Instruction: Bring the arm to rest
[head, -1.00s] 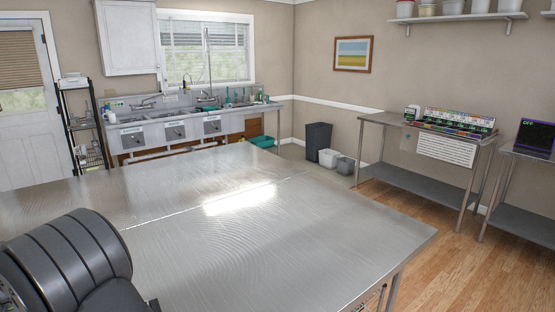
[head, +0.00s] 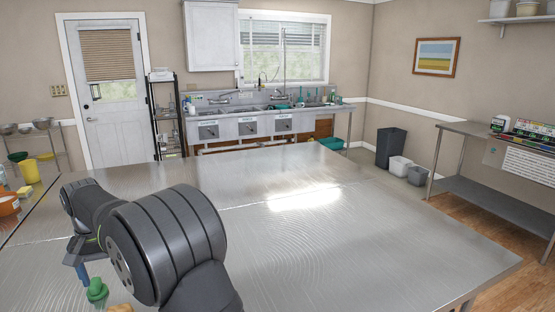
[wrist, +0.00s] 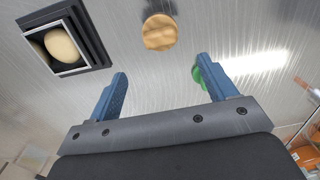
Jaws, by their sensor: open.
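My gripper (wrist: 162,66) shows in the wrist view with its two blue fingers wide apart and nothing between them. It hangs over the steel table (head: 370,235). In the head view one blue finger (head: 83,273) shows under my dark wrist; the rest of the gripper is hidden by my arm. A green object (head: 96,291) is close to that finger, and part of it shows behind the right finger in the wrist view (wrist: 198,77). A round wooden-looking piece (wrist: 159,33) lies beyond the fingertips.
A dark square holder (wrist: 97,50) with a tan egg-shaped thing (wrist: 62,46) is at the wrist view's upper left. An orange container (head: 8,204) and a yellow cup (head: 28,171) stand at the head view's left. The table's middle and right are bare.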

